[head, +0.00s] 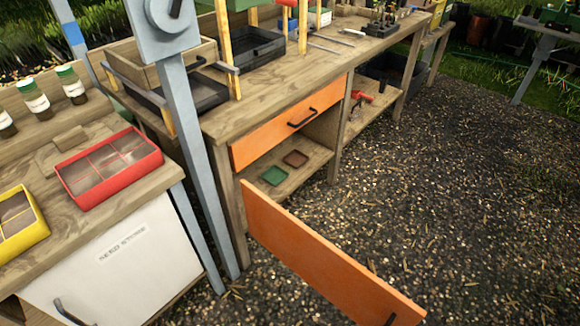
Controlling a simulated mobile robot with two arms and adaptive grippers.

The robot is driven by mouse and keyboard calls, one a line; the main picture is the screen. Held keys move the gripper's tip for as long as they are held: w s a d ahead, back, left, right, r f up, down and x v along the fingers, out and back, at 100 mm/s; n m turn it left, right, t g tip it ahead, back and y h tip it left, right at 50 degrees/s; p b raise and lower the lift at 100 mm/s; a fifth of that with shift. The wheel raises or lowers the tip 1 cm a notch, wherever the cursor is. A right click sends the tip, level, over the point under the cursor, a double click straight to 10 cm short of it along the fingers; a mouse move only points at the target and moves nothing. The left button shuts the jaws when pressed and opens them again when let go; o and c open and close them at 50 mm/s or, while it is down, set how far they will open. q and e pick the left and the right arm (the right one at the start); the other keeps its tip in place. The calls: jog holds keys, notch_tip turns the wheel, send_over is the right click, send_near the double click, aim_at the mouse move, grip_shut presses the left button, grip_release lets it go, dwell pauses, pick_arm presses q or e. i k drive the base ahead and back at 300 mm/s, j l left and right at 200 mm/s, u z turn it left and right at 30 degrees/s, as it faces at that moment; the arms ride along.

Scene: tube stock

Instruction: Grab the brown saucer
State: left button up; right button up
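The brown saucer (296,159) is a small, square, shallow dish. It lies on the wooden shelf (297,178) inside the workbench's lower compartment, under the orange drawer. A green square saucer (274,176) lies beside it, nearer to me and to the left, with a small gap between them. The orange cabinet door (325,262) of this compartment stands swung open toward me. Neither of my grippers shows in the head view.
The closed orange drawer (290,122) has a dark handle. A grey post (190,130) stands left of the compartment. A red tray (108,168) and a yellow tray (17,222) sit on the left bench above a white cabinet front (115,262). Open gravel (450,190) lies to the right.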

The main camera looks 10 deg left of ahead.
aim_at(295, 158)
jog(key=i+l+u, duration=0.1)
jog(key=l+u, duration=0.2)
jog(key=i+l+u, duration=0.1)
jog(key=l+u, duration=0.5)
jog(key=l, duration=0.35)
jog(key=l+u, duration=0.3)
jog(key=l, duration=0.35)
jog(key=k+l+u, duration=0.1)
jog(key=l+u, duration=0.15)
jog(key=l, duration=0.35)
jog(key=k+l+u, duration=0.1)
jog(key=l+u, duration=0.15)
jog(key=l, duration=0.35)
jog(key=i+l+u, duration=0.15)
jog(key=l+u, duration=0.35)
jog(key=l, duration=0.2)
jog(key=l+u, duration=0.5)
jog(key=l, duration=0.15)
jog(key=k+l+u, duration=0.15)
jog(key=l+u, duration=0.35)
jog(key=l, duration=0.2)
jog(key=l+z, duration=0.1)
jog(key=l, duration=0.35)
jog(key=i+l+z, duration=0.1)
jog(key=l, duration=0.3)
jog(key=i+l+z, duration=0.1)
jog(key=l, duration=0.35)
